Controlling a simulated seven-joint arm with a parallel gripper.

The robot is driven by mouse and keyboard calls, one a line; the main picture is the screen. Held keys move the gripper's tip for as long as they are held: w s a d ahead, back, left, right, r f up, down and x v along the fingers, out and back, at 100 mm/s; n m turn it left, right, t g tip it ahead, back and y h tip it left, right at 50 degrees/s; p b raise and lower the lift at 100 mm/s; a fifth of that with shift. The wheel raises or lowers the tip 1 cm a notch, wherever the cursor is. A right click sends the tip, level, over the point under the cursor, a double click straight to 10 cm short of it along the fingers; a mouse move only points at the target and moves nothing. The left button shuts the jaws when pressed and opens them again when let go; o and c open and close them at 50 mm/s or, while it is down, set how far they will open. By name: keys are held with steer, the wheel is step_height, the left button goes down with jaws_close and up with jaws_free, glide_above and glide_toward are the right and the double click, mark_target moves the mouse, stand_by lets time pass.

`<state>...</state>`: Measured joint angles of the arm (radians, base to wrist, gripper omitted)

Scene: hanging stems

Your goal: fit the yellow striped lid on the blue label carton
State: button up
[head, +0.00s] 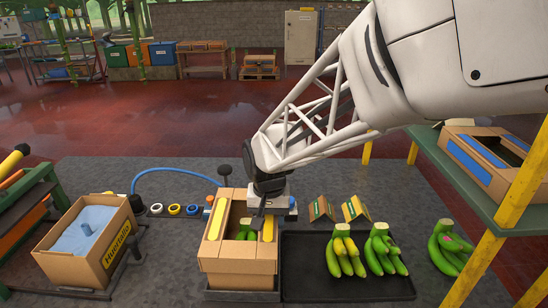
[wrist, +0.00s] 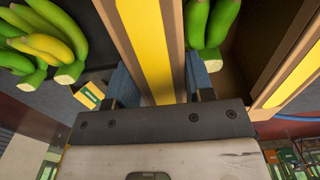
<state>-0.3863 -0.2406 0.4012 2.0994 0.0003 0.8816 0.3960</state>
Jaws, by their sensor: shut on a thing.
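The yellow striped lid (head: 214,218) is a brown cardboard piece with an open middle and a yellow stripe along each long side. It is over a brown carton (head: 240,281) at the centre; its front is wider than the carton front below. I cannot tell if it is fully down. Green bananas (head: 245,235) show through its opening. My gripper (head: 262,207) is shut on the lid's right side; in the wrist view my gripper (wrist: 161,82) has a finger on each side of the yellow-striped edge (wrist: 146,40). No blue label shows on the carton below.
A carton with blue stripes (head: 478,158) stands on the green table at right. A black tray (head: 345,285) with banana bunches (head: 381,252) is beside the central carton. A blue-lined carton (head: 92,270) stands left. Folded yellow cards (head: 355,208) and tape rolls (head: 174,210) lie behind.

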steer(key=shift+f, duration=0.65)
stand_by(0.8)
steer(key=o, duration=1.3)
steer(key=shift+r, duration=1.6)
stand_by(0.5)
steer(key=shift+r, duration=3.45)
steer(key=s+d+t, duration=0.1)
steer(key=s+d, duration=1.2)
steer(key=s+d+r+t, duration=0.1)
steer(key=s+d, duration=0.6)
steer(key=shift+d+t, duration=0.25)
steer(key=shift+t, duration=0.05)
